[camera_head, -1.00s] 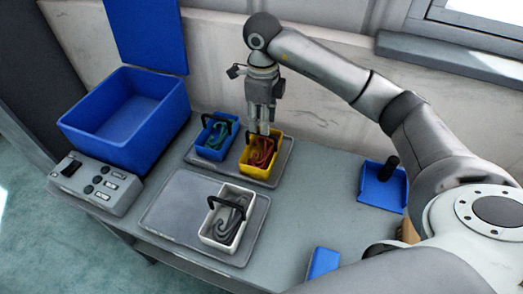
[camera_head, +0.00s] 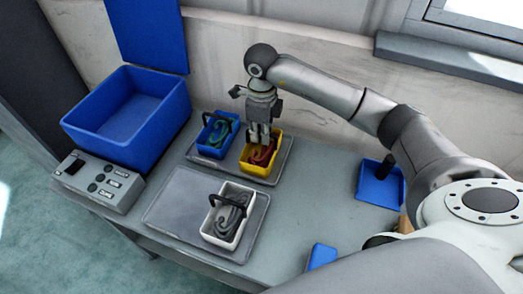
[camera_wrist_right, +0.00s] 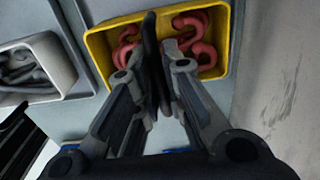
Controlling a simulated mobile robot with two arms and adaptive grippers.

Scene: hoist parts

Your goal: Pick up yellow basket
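The yellow basket (camera_head: 257,169) stands on the back tray, with red hooks (camera_head: 263,152) inside. It also shows at the top of the right wrist view (camera_wrist_right: 98,42). My right gripper (camera_head: 260,141) points down into the basket's opening. In the right wrist view its fingers (camera_wrist_right: 160,72) stand apart, one on each side of the basket's dark upright handle (camera_wrist_right: 150,38). A firm hold on the handle is not visible. The basket rests on the tray. My left gripper is not in view.
A blue basket (camera_head: 203,147) stands close on the left on the same tray (camera_head: 284,153). A white basket (camera_head: 219,241) sits on the front tray (camera_head: 172,215). A large blue bin (camera_head: 120,140) and a control box (camera_head: 100,190) are at left.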

